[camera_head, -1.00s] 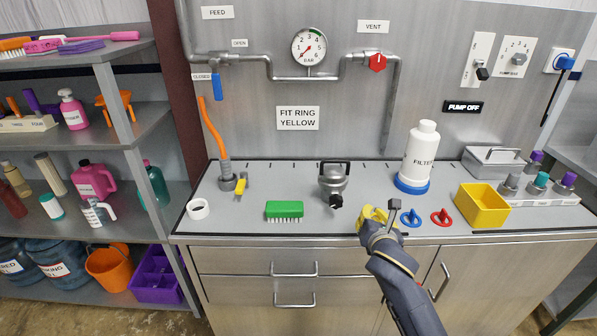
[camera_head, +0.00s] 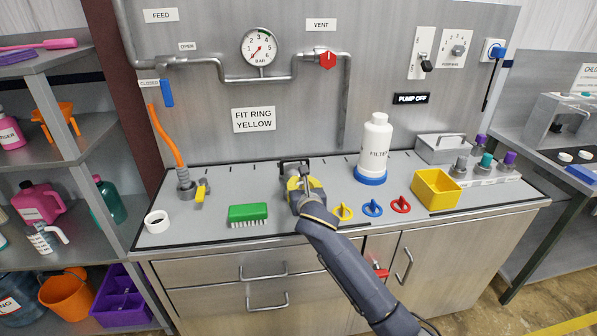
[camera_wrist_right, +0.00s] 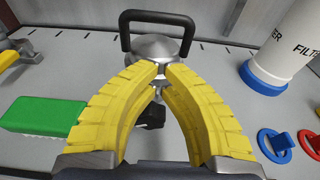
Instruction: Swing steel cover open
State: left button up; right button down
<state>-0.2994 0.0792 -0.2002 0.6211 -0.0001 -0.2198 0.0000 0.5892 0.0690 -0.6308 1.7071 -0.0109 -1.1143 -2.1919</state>
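The steel cover (camera_wrist_right: 150,48) is a round silver dome with a black bar handle (camera_wrist_right: 157,14) standing up at its far side. In the head view its handle (camera_head: 294,163) shows behind my right gripper (camera_head: 304,184), which hides most of the dome. In the right wrist view, the yellow fingers of my right gripper (camera_wrist_right: 163,70) bow inward and their tips come together at the dome's near side. I cannot tell whether anything is pinched between the tips. A black knob (camera_wrist_right: 152,115) shows below, between the fingers. My left gripper is not in view.
A green brush (camera_head: 248,213) lies left of the cover. Yellow (camera_head: 343,212), blue (camera_head: 372,208) and red (camera_head: 400,205) rings lie to its right. A white filter bottle (camera_head: 375,142) and yellow bin (camera_head: 436,188) stand farther right. The counter behind the brush is clear.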

aim_at(293, 165)
jog(key=shift+w+a+r, duration=0.15)
jog(key=shift+w+r, duration=0.4)
jog(key=shift+w, duration=0.4)
jog(key=shift+w+a+r, duration=0.1)
jog(key=shift+w+r, duration=0.45)
jog(key=shift+w, duration=0.35)
